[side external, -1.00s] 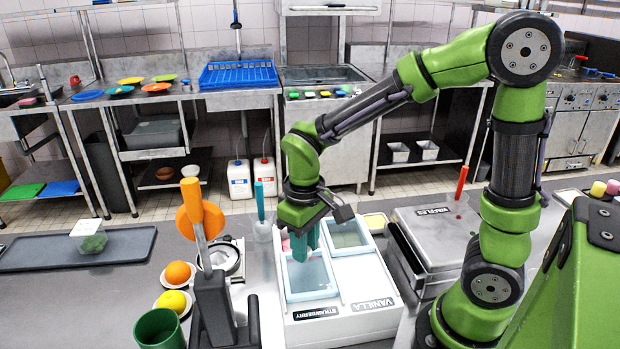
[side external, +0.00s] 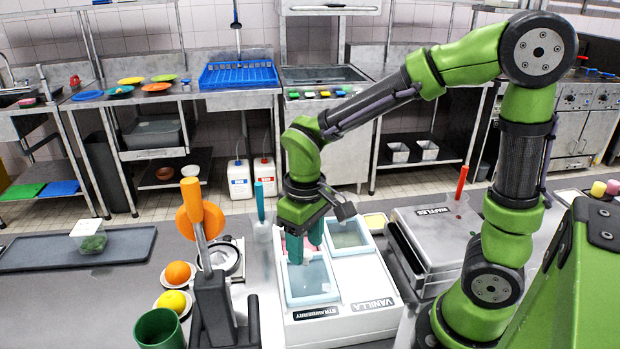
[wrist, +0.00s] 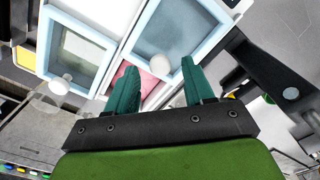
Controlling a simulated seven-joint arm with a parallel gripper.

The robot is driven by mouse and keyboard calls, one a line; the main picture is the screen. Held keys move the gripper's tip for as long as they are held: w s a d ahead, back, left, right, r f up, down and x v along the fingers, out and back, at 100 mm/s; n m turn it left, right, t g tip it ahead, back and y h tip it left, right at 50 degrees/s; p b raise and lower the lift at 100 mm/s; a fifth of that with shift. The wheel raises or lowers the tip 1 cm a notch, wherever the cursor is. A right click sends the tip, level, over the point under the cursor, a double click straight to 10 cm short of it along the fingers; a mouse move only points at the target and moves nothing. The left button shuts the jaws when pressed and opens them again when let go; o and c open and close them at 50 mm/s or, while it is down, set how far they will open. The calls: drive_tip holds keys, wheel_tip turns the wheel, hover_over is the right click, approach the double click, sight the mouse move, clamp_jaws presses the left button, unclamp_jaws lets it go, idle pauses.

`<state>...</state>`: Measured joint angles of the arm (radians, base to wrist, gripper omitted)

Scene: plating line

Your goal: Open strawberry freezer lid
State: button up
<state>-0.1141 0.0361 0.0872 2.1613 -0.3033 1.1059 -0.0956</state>
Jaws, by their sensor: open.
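The strawberry freezer lid (side external: 311,278) is a pale blue frame with a translucent pane, on the left half of the white freezer box, above the STRAWBERRY label. In the wrist view the lid (wrist: 168,35) carries a round white knob (wrist: 160,65). A pink strip (wrist: 132,78) shows beside the lid's knob end, so it is partly uncovered there. My gripper (side external: 306,242) is above that end with its teal fingers spread and empty. In the wrist view the fingers (wrist: 157,90) lie either side of the pink strip, near the knob. The knob is hidden in the side view.
The vanilla lid (side external: 348,236) is beside it on the right, with its own knob (wrist: 62,83). A waffle maker (side external: 435,238) stands right of the freezer. An orange-handled press (side external: 212,300), fruit plates and a green cup (side external: 159,329) stand left.

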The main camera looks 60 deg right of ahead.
sight(310, 252)
wheel_tip(310, 252, up, 16)
idle(0.3)
drive_tip(key=shift+f, duration=0.1)
drive_tip(key=s+d+f+m+t+y, duration=0.2)
drive_tip(key=s+f+m+t, duration=0.2)
drive_tip(key=s+f+t, duration=0.1)
drive_tip(key=shift+s+d+t, duration=0.4)
drive_tip(key=shift+s+t, duration=0.3)
drive_tip(key=shift+t, duration=0.4)
